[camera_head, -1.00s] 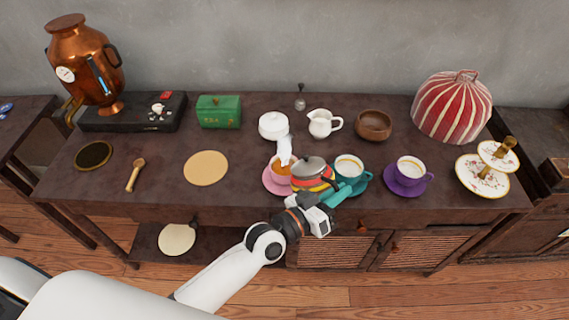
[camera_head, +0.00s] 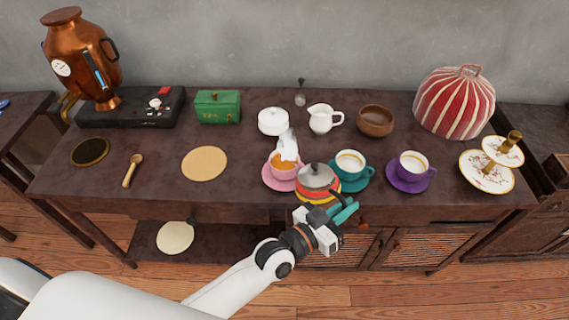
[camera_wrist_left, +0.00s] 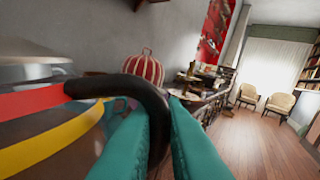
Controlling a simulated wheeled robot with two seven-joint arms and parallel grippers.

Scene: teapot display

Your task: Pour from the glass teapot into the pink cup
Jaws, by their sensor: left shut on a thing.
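The glass teapot (camera_head: 318,178) has a grey lid and red and yellow bands. My left gripper (camera_head: 343,212) is shut on its black handle, its teal fingers on either side. The left wrist view shows the handle (camera_wrist_left: 150,92) between the fingers, with the banded teapot body (camera_wrist_left: 45,120) at left. The teapot looks roughly upright over the table's front edge; its spout is not clear. The pink cup (camera_head: 283,173) stands on a pink saucer (camera_head: 270,184), just left of and behind the teapot. It holds orange-brown liquid, and white steam rises from it. My right gripper is not in view.
A teal cup (camera_head: 350,162) and a purple cup (camera_head: 412,165) stand right of the teapot. The table left of the pink saucer is clear up to a tan round mat (camera_head: 204,163).

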